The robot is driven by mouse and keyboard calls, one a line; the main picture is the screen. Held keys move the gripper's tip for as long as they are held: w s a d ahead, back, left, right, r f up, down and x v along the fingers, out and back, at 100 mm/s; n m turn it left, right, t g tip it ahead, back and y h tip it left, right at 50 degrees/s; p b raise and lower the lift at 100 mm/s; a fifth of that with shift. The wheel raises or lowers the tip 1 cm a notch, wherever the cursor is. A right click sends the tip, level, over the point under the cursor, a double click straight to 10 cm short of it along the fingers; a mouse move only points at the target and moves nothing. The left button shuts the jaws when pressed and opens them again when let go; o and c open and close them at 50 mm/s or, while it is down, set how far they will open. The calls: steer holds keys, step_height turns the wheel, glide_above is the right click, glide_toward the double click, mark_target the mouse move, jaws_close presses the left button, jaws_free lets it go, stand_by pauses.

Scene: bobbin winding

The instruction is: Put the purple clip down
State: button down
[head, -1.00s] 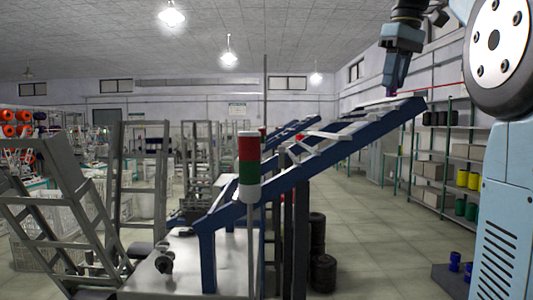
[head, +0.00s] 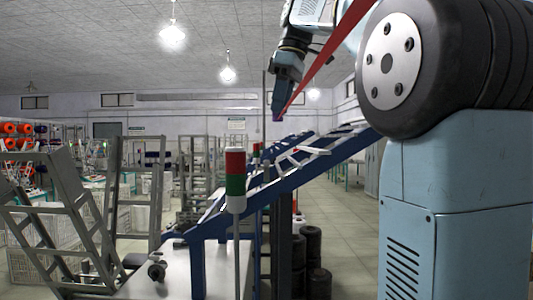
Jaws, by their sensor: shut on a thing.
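My gripper (head: 280,108) points down in the upper middle of the head view, shut on the purple clip. Only a small purple bit of the clip (head: 277,118) shows at the fingertips; the rest is hidden by the fingers. In the picture the clip appears above the upper part of a sloping blue frame (head: 313,172), with a gap between them. I cannot tell how far apart they are in depth.
A red band (head: 330,52) runs from the top edge down to my gripper. A red, white and green signal lamp (head: 235,180) stands in front of the blue frame. Grey metal racks (head: 65,215) stand at left. Black rolls (head: 313,245) stand on the floor.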

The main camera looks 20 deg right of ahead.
mark_target(274, 114)
steer(key=w, duration=0.1)
steer(key=w+f, duration=0.1)
steer(key=w, duration=0.1)
steer(key=w+f, duration=0.1)
steer(key=w, duration=0.1)
steer(key=shift+w+d+f, duration=0.1)
steer(key=shift+w+f, duration=0.1)
steer(key=w+f, duration=0.4)
steer(key=f, duration=0.1)
steer(key=shift+f, duration=0.1)
steer(key=shift+d+x, duration=0.15)
steer(key=shift+x, duration=0.75)
steer(key=shift+d+x, duration=0.2)
steer(key=shift+x, duration=0.7)
steer(key=shift+s, duration=0.1)
steer(key=c, duration=0.9)
jaws_free()
steer(key=shift+f, duration=0.1)
steer(key=shift+c, duration=0.2)
steer(key=v, duration=1.2)
